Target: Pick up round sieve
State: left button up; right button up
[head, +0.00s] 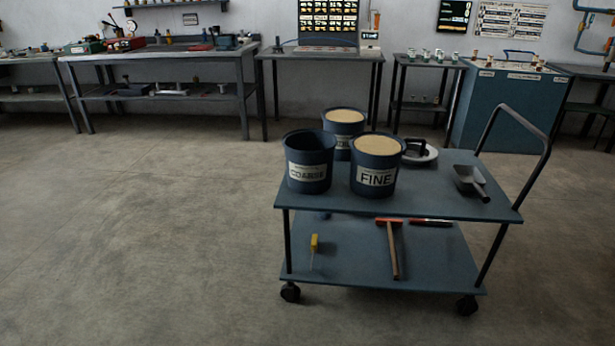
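A low round pale item with a dark arched part (422,155) lies on the top shelf of the blue-grey cart (430,200), at the back, right of the buckets. It may be the round sieve, but it is small and partly hidden behind the bucket marked FINE (375,180), so I cannot tell for sure. Neither of my grippers shows in the head view.
An empty-looking bucket marked COARSE (308,178) and a sand-filled bucket (344,117) stand on the cart. A metal scoop (470,182) lies at right. The lower shelf holds a mallet-like tool (392,250). Workbenches (160,58) line the wall. Open floor (130,240) lies left.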

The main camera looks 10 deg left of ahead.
aim_at(413, 148)
jog(key=i, duration=1.65)
jog(key=l+u, duration=0.2)
jog(key=l, duration=0.2)
jog(key=i, duration=0.05)
